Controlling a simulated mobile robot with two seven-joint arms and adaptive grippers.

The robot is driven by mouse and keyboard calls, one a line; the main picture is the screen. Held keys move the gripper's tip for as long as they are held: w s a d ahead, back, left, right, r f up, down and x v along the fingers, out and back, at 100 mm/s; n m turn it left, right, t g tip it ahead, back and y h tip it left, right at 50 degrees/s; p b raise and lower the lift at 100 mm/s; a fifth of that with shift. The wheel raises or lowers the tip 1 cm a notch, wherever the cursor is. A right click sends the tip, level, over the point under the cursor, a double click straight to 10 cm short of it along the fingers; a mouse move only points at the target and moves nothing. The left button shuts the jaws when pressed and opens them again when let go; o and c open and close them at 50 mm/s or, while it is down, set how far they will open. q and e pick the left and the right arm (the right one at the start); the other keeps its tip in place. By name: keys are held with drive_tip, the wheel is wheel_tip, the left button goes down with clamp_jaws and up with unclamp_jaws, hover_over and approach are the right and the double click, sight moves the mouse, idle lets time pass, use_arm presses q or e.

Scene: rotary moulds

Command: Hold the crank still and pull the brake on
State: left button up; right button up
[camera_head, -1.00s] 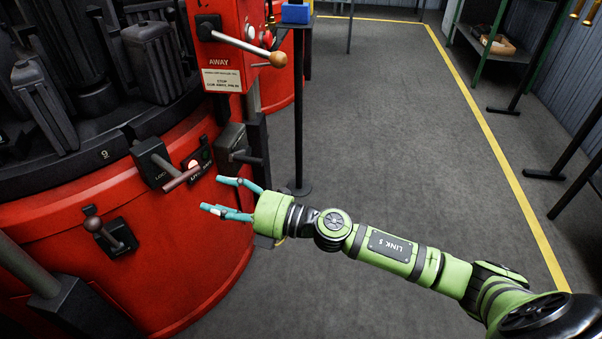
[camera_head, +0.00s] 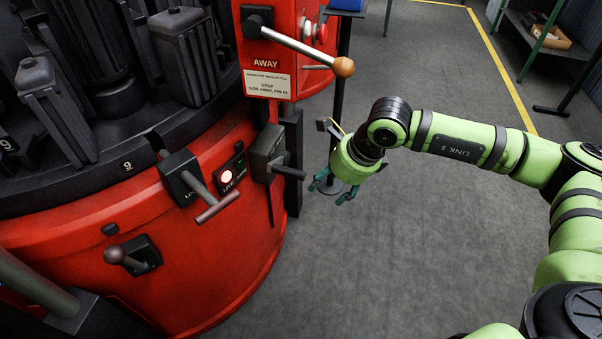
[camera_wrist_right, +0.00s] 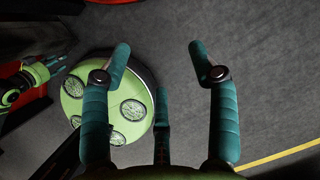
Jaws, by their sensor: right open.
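The red machine (camera_head: 190,270) carries several handles, and I cannot tell for certain which is the crank or the brake. Below are a T-shaped handle (camera_head: 215,206) on a black block, a dark handle (camera_head: 288,173) on a black box, and a short lever with a brown knob (camera_head: 116,255). My right gripper (camera_head: 332,190) is open and empty, fingers pointing down, right of the dark handle and apart from it. It also shows in the right wrist view (camera_wrist_right: 162,75). My left gripper (camera_wrist_right: 52,66) shows small at that view's left edge.
Dark moulds (camera_head: 185,50) stand on the machine's top. A thin dark post (camera_head: 342,70) rises behind my right gripper. Grey floor (camera_head: 420,260) is clear to the right, with a shelf (camera_head: 545,35) at the back right.

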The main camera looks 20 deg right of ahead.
sight(294, 173)
drive_tip(key=w+a, duration=0.2)
drive_tip(key=w, duration=0.1)
drive_tip(key=w+a, duration=0.3)
drive_tip(key=shift+w+a, duration=0.25)
drive_tip(key=shift+w, duration=0.05)
drive_tip(key=shift+w+a+f, duration=0.15)
drive_tip(key=shift+w+f, duration=0.05)
drive_tip(key=shift+f, duration=0.45)
drive_tip(key=shift+w+a+f, duration=0.1)
drive_tip(key=shift+w+f, duration=0.05)
drive_tip(key=shift+f, duration=0.2)
drive_tip(key=shift+w+f, duration=0.15)
drive_tip(key=shift+f, duration=0.25)
use_arm(q)
drive_tip(key=shift+w+d+r, duration=0.1)
drive_tip(key=shift+w+r, duration=0.2)
drive_tip(key=shift+w, duration=0.2)
drive_tip(key=shift+w+r, duration=0.25)
drive_tip(key=shift+w, duration=0.2)
use_arm(e)
drive_tip(key=shift+a, duration=0.1)
use_arm(q)
drive_tip(key=shift+s, duration=0.1)
drive_tip(key=shift+s+f, duration=0.1)
use_arm(e)
clamp_jaws()
